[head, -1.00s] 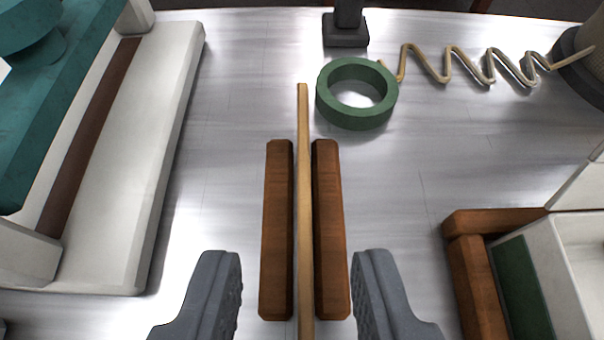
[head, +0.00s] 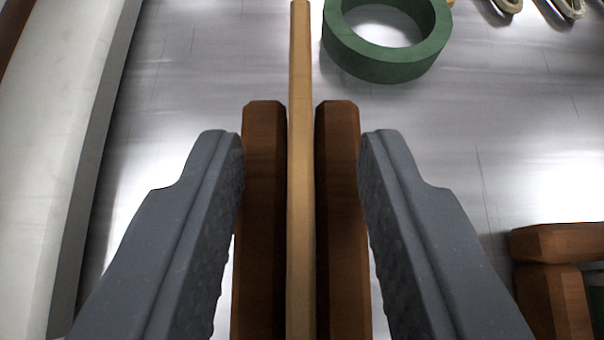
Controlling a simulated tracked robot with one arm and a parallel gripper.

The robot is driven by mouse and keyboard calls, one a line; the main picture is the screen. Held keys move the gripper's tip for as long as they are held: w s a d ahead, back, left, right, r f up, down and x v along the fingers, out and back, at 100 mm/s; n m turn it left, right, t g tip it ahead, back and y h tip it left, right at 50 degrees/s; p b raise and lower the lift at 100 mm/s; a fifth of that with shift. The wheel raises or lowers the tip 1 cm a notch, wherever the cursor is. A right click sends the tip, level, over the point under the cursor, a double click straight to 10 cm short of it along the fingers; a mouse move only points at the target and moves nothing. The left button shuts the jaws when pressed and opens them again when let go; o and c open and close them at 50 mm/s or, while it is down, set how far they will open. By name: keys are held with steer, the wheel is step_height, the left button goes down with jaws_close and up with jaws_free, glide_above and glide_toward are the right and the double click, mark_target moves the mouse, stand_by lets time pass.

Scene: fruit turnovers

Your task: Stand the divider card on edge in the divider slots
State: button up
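The divider card (head: 301,70) is a thin, long tan piece seen edge-on from above. It stands between two dark brown wooden bars, the left bar (head: 263,200) and the right bar (head: 339,200), which form a slot. Its far end sticks out beyond the bars; its lower edge is hidden. My gripper (head: 301,165) is open, with one grey finger outside each bar. The card and both bars lie between the fingers. The fingertips appear very close to the bars' outer sides; I cannot tell whether they touch. Nothing is held.
A green ring (head: 390,65) lies on the metal table (head: 200,90) just right of the card's far end. A long white base (head: 50,150) runs along the left. A brown wooden frame (head: 555,245) is at the lower right. Coiled wire pieces show at the top right.

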mark_target(299, 228)
jaws_close()
steer(key=shift+r, duration=0.15)
steer(key=shift+s+r+p, duration=0.1)
steer(key=shift+r+p, duration=0.65)
steer(key=shift+r, duration=1)
steer(key=s+d+p, duration=0.1)
steer(key=s, duration=0.4)
steer(key=s+d+r, duration=0.1)
steer(key=s, duration=0.4)
steer(key=s+d+p, duration=0.1)
steer(key=s+d, duration=0.1)
steer(key=s, duration=0.3)
steer(key=shift+r+p, duration=0.2)
steer(key=shift+p, duration=0.15)
steer(key=shift+s, duration=0.2)
